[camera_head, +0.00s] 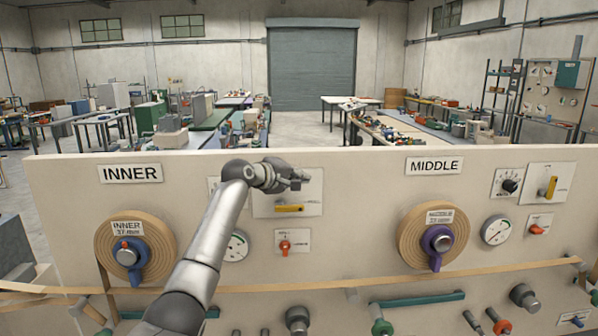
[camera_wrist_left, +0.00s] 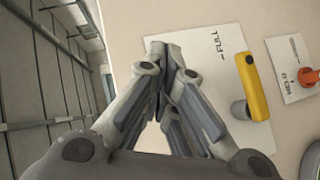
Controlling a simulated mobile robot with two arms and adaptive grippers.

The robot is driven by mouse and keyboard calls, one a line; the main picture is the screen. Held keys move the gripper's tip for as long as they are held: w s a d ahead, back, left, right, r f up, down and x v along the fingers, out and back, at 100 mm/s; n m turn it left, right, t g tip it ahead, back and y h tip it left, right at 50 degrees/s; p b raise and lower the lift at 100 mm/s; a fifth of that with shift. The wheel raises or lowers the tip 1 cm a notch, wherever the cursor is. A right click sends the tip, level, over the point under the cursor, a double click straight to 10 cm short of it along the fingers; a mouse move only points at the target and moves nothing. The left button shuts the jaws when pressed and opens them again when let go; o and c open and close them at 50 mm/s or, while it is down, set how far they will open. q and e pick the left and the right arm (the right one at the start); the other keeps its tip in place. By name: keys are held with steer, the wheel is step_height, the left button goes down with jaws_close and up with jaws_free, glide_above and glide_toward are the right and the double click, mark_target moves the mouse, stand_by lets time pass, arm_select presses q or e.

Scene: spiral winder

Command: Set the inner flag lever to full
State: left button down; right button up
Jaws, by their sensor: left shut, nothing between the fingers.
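The inner flag lever (camera_head: 289,208) is a yellow bar lying about level on a white plate under the INNER side of the panel. In the left wrist view the yellow lever (camera_wrist_left: 253,86) shows beside its grey round pivot (camera_wrist_left: 240,110). The word FULL (camera_wrist_left: 217,46) is printed on the plate, apart from the lever. My left gripper (camera_head: 301,179) is shut and empty, in front of the upper part of the plate and above the lever. Its closed fingers (camera_wrist_left: 160,50) do not appear to touch the lever. My right gripper is not in view.
A red knob (camera_head: 285,245) sits below the lever, and a dial gauge (camera_head: 236,246) is partly behind my left arm. The INNER tape roll (camera_head: 160,235) is at left. The MIDDLE roll (camera_head: 415,222) and its yellow lever (camera_head: 551,187) are at right. Tape runs across below.

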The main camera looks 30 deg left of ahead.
arm_select(q)
steer(key=s+r, duration=0.1)
steer(key=s+d+r+b, duration=0.1)
steer(key=s+r, duration=0.1)
steer(key=shift+s+d+r+b, duration=0.15)
steer(key=shift+d+r+b, duration=0.2)
steer(key=shift+d+r, duration=0.05)
